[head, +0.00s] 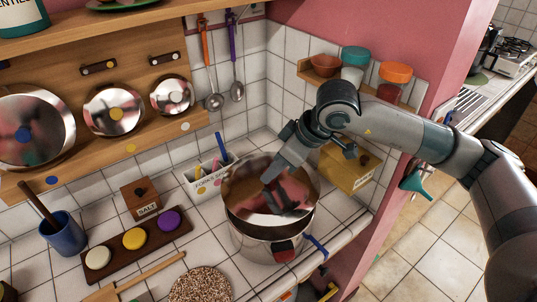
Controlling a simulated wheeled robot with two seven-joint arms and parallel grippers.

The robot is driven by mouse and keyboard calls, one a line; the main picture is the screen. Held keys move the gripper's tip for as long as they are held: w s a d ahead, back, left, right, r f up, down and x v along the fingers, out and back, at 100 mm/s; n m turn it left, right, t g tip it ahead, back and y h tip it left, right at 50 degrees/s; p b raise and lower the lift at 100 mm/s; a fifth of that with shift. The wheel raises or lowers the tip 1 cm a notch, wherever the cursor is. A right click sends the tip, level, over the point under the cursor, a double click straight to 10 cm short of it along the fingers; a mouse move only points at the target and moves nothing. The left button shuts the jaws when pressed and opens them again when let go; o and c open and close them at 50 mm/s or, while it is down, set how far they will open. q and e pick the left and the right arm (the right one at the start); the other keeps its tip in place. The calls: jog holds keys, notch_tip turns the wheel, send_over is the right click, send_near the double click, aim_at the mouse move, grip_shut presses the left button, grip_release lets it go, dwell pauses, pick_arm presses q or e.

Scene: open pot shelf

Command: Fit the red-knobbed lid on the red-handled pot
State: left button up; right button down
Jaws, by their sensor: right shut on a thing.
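The red-handled pot (262,240) is a shiny steel pot near the counter's front edge, with a red handle (284,251) facing the front. A shiny round lid (240,178) is over the pot's mouth, tilted, its back side higher. A dark gap shows between its front edge and the pot rim. My right gripper (268,180) comes in from the upper right and is shut on the lid at its middle. The knob is hidden by the gripper, so its colour cannot be told. My left gripper is out of view.
Other lids hang on the wooden wall rack (140,130). A white fork box (205,178) and yellow box (345,172) stand close behind the pot. A tray with coloured knobs (180,239), a blue cup (62,232) and a speckled round mat (200,286) lie left.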

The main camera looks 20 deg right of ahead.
aim_at(275, 182)
jog(key=shift+w, duration=0.15)
jog(key=shift+r, duration=0.1)
jog(key=shift+f, duration=0.2)
jog(key=shift+f, duration=2.2)
jog(key=shift+f+b, duration=0.75)
jog(key=shift+b, duration=0.65)
jog(key=shift+s+f+b, duration=0.2)
jog(key=shift+f+b, duration=0.25)
jog(key=shift+b, duration=0.7)
jog(key=c, duration=1.3)
grip_release()
jog(key=shift+c, duration=0.2)
